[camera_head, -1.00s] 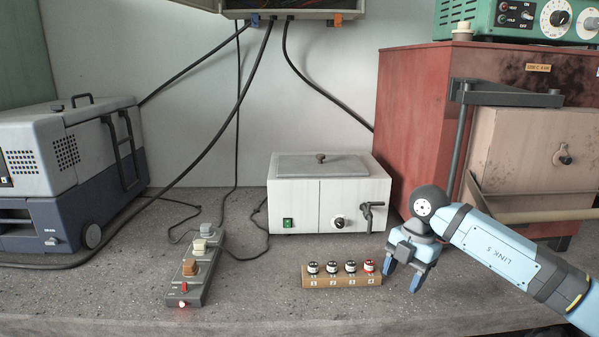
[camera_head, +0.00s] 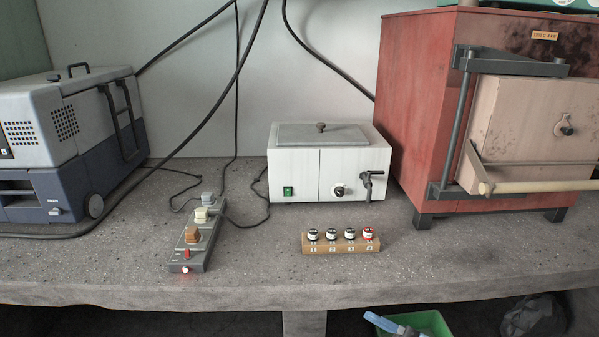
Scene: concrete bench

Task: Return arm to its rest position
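Neither gripper can be made out in the head view. No arm lies over the bench top (camera_head: 480,255), and the spot right of the block with several numbered terminals (camera_head: 343,248) is bare. A small blue and grey piece (camera_head: 385,322) shows at the bottom edge, below the bench front. I cannot tell for sure what it is.
A white bath (camera_head: 300,175) with a lid and tap stands mid-bench. A red furnace (camera_head: 415,110) with a door bar (camera_head: 540,186) stands right, a grey-blue case (camera_head: 60,140) left. A power strip (camera_head: 190,257) glows red. A green bin (camera_head: 435,322) is below.

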